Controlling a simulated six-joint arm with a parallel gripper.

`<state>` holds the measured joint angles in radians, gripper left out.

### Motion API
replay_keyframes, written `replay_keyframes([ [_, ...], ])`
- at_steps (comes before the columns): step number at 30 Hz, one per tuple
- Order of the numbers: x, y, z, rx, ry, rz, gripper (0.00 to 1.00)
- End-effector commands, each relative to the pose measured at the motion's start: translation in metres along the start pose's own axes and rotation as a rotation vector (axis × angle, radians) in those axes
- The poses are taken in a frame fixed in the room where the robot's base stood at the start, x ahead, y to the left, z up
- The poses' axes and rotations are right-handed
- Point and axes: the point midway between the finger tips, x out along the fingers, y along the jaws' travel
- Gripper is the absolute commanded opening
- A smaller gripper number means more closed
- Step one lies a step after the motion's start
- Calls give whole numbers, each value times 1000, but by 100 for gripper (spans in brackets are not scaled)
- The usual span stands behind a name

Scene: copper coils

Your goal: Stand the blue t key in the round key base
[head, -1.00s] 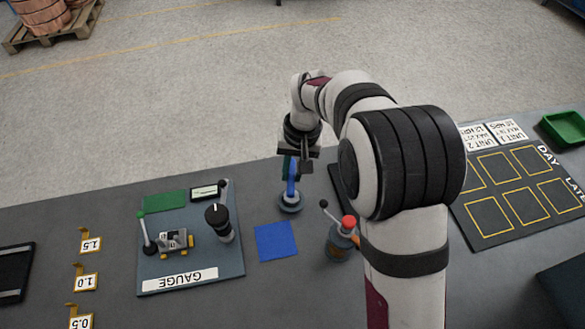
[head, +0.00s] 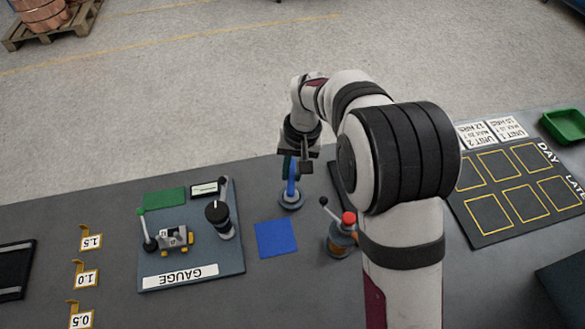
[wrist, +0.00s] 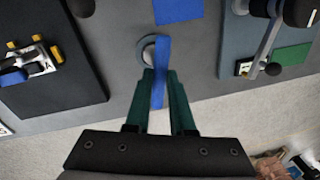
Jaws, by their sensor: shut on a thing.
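The blue t key (head: 291,184) is upright in the head view, its lower end at the round key base (head: 291,200). In the wrist view the blue t key (wrist: 161,62) runs between the two green fingers, with the grey round key base (wrist: 147,50) partly hidden behind it. My gripper (head: 291,166) is shut on the key's upper part; it also shows in the wrist view (wrist: 160,85). I cannot tell how deep the key's lower end sits in the base.
A blue square (head: 276,239) lies in front of the base. The gauge board (head: 205,258) with its levers stands left. A red-knobbed device (head: 342,238) stands right, close to my arm. A yellow-lined board (head: 490,214) and green tray (head: 565,126) are farther right.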

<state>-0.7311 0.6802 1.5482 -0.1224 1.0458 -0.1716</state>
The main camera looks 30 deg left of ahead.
Motion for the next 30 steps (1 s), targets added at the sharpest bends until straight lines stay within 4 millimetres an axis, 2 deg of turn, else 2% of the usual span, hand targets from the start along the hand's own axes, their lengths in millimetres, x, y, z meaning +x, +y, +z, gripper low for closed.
replay_keyframes([
  [5,0,0,0,0,1,0,0],
  [6,0,0,0,0,1,0,27],
  [11,0,0,0,0,1,0,56],
  [17,0,0,0,0,1,0,57],
  [23,0,0,0,0,0,0,87],
  [30,0,0,0,0,0,0,87],
])
